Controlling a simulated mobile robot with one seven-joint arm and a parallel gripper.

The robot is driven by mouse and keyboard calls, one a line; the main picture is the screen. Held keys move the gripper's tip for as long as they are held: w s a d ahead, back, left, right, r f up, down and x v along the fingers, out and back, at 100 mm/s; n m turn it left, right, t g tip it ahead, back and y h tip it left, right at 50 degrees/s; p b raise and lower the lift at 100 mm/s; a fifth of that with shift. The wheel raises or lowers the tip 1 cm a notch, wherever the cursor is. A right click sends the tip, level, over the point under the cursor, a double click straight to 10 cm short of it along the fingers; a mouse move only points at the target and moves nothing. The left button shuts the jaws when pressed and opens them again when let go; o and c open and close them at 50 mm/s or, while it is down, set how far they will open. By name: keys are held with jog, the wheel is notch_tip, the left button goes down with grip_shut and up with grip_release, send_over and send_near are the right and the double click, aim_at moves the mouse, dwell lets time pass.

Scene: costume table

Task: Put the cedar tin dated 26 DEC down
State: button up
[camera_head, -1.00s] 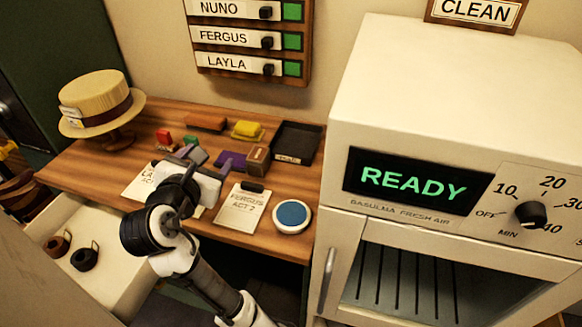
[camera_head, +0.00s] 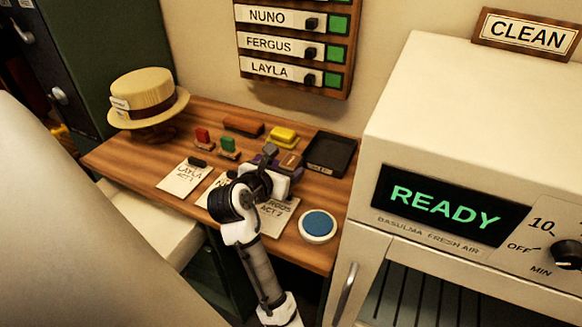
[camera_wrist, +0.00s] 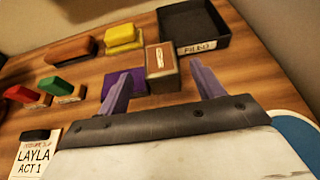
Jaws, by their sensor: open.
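The cedar tin is most likely the small brown box (camera_wrist: 162,84) standing upright on the wooden table in the wrist view. It has a pale label on top, too small to read a date. It also shows in the head view (camera_head: 291,160), partly behind my gripper. My gripper (camera_wrist: 161,68) is open and empty. Its two purple-grey fingers reach toward the tin, one on each side in the picture, with gaps visible. In the head view my gripper (camera_head: 278,164) is low over the table by the tin.
A black tray (camera_wrist: 222,42) lies behind the tin. A purple piece (camera_wrist: 138,86) is left of it. Yellow (camera_wrist: 123,38), brown (camera_wrist: 72,48), green (camera_wrist: 57,86) and red blocks sit farther left. Paper cards and a blue disc (camera_head: 318,224) lie at the front. A straw hat (camera_head: 145,92) stands left.

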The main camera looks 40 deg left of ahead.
aim_at(289, 164)
jog(key=shift+x, duration=1.95)
jog(key=shift+d+r, duration=0.1)
jog(key=shift+r, duration=0.05)
jog(key=c, duration=1.2)
jog(key=shift+p, duration=0.3)
